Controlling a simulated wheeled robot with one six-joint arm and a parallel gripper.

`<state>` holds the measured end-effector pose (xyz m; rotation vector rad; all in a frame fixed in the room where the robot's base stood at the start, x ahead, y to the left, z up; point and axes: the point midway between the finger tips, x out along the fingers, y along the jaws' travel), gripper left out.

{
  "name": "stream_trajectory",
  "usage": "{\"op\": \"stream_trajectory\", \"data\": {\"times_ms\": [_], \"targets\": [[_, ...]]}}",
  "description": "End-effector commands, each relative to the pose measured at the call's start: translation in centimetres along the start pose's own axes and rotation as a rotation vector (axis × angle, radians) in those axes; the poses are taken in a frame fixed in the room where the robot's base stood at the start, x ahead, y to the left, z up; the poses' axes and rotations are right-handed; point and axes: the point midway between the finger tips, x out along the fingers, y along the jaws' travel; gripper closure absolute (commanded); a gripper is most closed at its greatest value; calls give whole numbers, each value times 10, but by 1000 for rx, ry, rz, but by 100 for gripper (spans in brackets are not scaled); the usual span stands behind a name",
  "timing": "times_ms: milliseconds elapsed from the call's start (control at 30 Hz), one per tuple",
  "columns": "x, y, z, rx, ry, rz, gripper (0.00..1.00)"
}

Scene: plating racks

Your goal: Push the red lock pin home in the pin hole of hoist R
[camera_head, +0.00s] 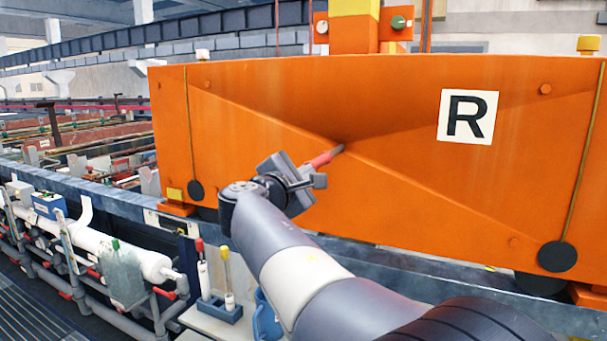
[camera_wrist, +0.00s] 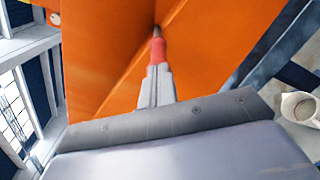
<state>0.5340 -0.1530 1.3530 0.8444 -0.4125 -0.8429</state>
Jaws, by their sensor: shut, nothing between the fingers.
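Hoist R is the big orange body (camera_head: 250,100) with a white "R" plate (camera_head: 467,116); it also fills the middle of the wrist view (camera_wrist: 100,55). The red lock pin (camera_head: 322,160) points at its creased front, and its grey tip meets the orange face there. The pin hole itself is hidden. In the wrist view the red pin (camera_wrist: 157,50) lies in line with my fingers. My gripper (camera_head: 306,174) is shut, with its fingertips (camera_wrist: 157,70) right behind the pin's near end. I cannot tell whether they touch it.
A blue holder (camera_head: 213,310) with a red-topped and a yellow-topped tool stands at lower left, beside a blue mug (camera_head: 265,318). A cup (camera_wrist: 298,107) shows at the right of the wrist view. Pipes and valves (camera_head: 120,255) line the left.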

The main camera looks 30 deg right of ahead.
Motion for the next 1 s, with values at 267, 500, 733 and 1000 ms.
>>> {"op": "stream_trajectory", "data": {"times_ms": [267, 500, 733, 1000], "targets": [[3, 0, 0, 0, 0, -1, 100], [8, 0, 0, 0, 0, -1, 100], [13, 0, 0, -1, 0, -1, 100], [18, 0, -1, -1, 0, -2, 100]]}}
